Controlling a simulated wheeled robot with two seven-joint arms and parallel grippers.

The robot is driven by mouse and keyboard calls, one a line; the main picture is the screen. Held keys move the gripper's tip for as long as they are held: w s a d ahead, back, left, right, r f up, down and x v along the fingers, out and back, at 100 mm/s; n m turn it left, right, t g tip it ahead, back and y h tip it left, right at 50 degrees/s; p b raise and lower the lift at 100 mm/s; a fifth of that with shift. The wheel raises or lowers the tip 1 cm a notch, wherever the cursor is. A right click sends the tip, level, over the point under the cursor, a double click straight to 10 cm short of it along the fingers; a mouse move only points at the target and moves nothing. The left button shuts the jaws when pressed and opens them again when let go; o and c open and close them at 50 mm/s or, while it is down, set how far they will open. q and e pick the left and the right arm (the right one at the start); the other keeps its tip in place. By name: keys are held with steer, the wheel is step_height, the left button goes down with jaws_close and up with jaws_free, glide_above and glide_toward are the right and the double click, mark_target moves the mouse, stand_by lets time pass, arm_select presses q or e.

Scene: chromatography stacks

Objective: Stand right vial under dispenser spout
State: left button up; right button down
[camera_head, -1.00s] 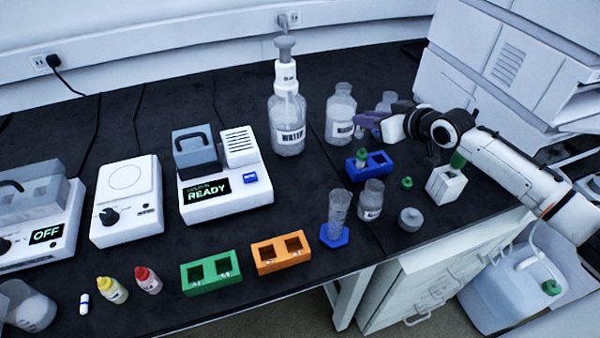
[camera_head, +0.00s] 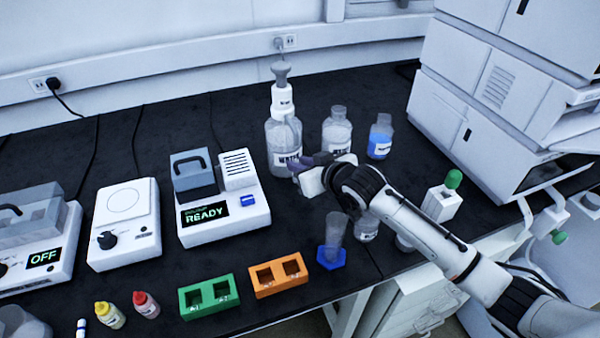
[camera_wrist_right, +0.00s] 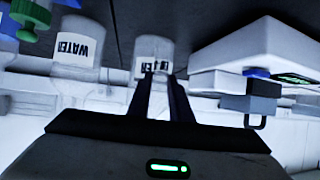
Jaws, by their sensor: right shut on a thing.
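The dispenser bottle (camera_head: 283,160), a clear water bottle with a white pump top, stands at the back middle of the bench. My right gripper (camera_head: 302,164) is just in front of its lower part. In the right wrist view, my right gripper (camera_wrist_right: 160,80) is shut on a pale see-through vial (camera_wrist_right: 159,100), which shows only faintly between the fingers. The dispenser bottle (camera_wrist_right: 152,47) is beyond the fingertips there. I cannot make out the spout clearly. The vial is hidden or too small to tell in the head view. My left gripper is not in view.
A second water bottle (camera_head: 337,136) and a blue-liquid bottle (camera_head: 380,142) stand to the right. The READY device (camera_head: 228,228) is to the left. Orange (camera_head: 278,291) and green (camera_head: 208,312) racks and a blue-footed cylinder (camera_head: 334,240) are in front. My right arm covers the blue rack area.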

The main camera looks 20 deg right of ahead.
steer(key=shift+a+f, duration=0.1)
steer(key=shift+f, duration=1.65)
steer(key=shift+f, duration=0.1)
steer(key=c, duration=1.6)
jaws_free()
steer(key=p+v, duration=0.1)
steer(key=v, duration=1.1)
